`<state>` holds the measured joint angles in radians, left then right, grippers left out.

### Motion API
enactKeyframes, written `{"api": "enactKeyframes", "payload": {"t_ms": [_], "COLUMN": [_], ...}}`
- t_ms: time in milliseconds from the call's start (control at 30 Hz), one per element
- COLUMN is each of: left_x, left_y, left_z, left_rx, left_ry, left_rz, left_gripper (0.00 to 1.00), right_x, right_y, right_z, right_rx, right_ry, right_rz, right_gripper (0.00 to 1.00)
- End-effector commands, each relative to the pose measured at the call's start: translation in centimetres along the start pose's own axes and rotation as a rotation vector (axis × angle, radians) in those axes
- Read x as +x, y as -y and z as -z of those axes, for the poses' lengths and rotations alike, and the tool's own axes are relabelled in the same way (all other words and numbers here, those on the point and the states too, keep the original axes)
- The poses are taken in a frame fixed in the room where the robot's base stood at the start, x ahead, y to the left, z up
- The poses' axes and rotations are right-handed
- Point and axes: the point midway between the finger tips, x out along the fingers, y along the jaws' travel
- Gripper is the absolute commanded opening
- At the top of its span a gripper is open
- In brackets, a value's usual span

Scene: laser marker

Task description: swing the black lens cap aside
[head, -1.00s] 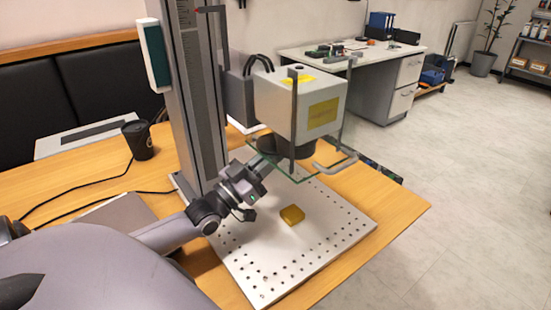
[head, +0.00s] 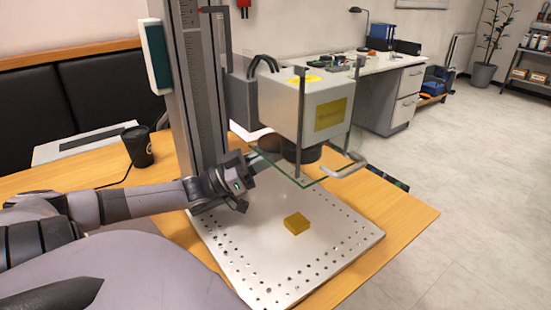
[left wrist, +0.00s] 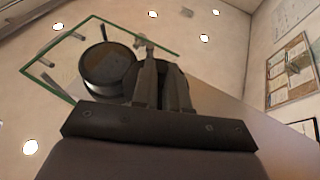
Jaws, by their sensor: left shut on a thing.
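The black lens cap (head: 270,143) shows as a dark disc to the left of the black round lens (head: 302,153) under the white laser head. In the left wrist view the glassy lens face (left wrist: 106,66) is uncovered, and the dark cap (left wrist: 130,84) is beside it, partly behind the fingers. My left gripper (head: 259,160) reaches in from the left under the glass shield. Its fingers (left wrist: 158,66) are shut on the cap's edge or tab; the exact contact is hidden. My right gripper is not in view.
The white laser head (head: 308,107) is above on a grey column (head: 190,90). A yellow block (head: 296,223) lies on the perforated plate (head: 250,262). A black cup (head: 137,146) stands left.

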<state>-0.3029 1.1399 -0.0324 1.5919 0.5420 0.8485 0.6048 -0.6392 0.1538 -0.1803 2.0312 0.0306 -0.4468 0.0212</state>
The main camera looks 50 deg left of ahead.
Motion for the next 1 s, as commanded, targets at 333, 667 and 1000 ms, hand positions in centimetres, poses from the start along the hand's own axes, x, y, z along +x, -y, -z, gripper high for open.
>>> {"api": "enactKeyframes", "payload": {"t_ms": [333, 667, 1000], "left_x": [-0.06, -0.06, 0.02], "left_y": [-0.02, 0.01, -0.04], "left_z": [0.01, 0.01, 0.02], "left_rx": [-0.003, -0.002, -0.001], "left_ry": [0.0, 0.0, -0.001], "left_rz": [-0.007, -0.005, 0.0], "left_gripper": [0.0, 0.4, 0.4], "right_x": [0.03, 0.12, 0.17], "right_y": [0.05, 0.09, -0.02], "right_z": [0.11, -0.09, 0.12], "right_rx": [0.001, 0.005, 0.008], "right_ry": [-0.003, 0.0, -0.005], "right_rz": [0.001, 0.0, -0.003], "right_gripper": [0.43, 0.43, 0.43]}}
